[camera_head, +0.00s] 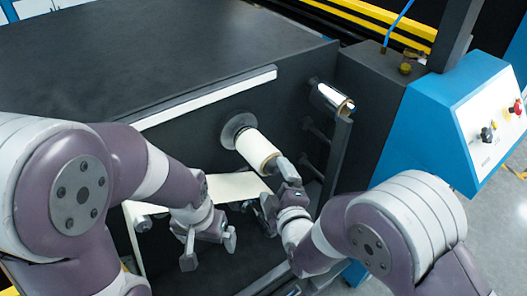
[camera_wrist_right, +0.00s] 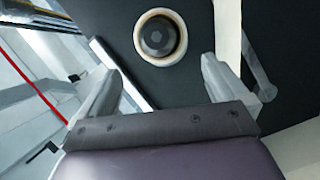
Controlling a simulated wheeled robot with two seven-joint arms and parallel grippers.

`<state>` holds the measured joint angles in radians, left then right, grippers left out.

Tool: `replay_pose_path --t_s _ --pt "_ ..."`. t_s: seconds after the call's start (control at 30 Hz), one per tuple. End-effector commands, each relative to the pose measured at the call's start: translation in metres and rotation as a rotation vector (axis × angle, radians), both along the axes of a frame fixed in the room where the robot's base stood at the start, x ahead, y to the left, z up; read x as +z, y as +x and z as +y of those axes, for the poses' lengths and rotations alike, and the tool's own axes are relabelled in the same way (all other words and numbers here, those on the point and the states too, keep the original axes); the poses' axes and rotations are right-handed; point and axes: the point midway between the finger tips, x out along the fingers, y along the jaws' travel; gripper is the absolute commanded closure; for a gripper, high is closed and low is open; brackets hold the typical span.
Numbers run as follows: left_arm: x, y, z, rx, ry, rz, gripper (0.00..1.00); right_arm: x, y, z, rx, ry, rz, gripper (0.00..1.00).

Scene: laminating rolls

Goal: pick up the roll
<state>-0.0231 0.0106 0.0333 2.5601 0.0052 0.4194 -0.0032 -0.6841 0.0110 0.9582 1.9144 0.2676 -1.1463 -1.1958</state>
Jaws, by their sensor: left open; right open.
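The cream roll (camera_head: 257,149) sits on a spindle with a grey disc on the dark side panel of the machine, in the middle of the head view. In the right wrist view the roll (camera_wrist_right: 160,37) shows end-on, a pale ring around a dark core, ahead of the fingers. My right gripper (camera_head: 283,171) is close to the roll's near end; in the right wrist view its fingers (camera_wrist_right: 160,88) are apart with nothing between them. Whether a finger touches the roll I cannot tell. My left gripper (camera_head: 209,250) is open and empty, lower left of the roll.
A shiny metal roller (camera_head: 332,99) sticks out to the upper right of the roll. A cream sheet (camera_head: 235,187) hangs below the roll. A blue control box (camera_head: 440,120) with knobs stands at the right. The dark machine top (camera_head: 150,55) is bare.

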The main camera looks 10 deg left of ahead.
Motion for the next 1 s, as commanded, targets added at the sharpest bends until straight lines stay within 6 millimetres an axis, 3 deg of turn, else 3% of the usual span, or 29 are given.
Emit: replay_pose_path --t_s 0.1,0.5,0.77,0.8,0.97,1.0 --pt "0.01 0.0 0.0 0.0 0.0 0.0 0.0 -0.002 0.023 0.01 -0.001 0.0 0.002 0.0" --pt "0.035 0.0 0.0 0.0 0.0 0.0 0.0 -0.018 0.077 0.031 -0.001 0.002 0.003 0.0" --pt "0.034 0.0 0.0 0.0 0.0 0.0 0.0 -0.022 0.084 0.035 0.0 0.002 0.003 0.0" --pt "0.034 0.0 0.0 0.0 0.0 0.0 0.0 -0.022 0.084 0.035 -0.001 0.002 0.003 0.03" --pt "0.034 0.0 0.0 0.0 0.0 0.0 0.0 -0.022 0.084 0.035 -0.001 0.002 0.003 0.55" --pt "0.034 0.0 0.0 0.0 0.0 0.0 0.0 -0.022 0.084 0.035 -0.001 0.002 0.003 0.58"
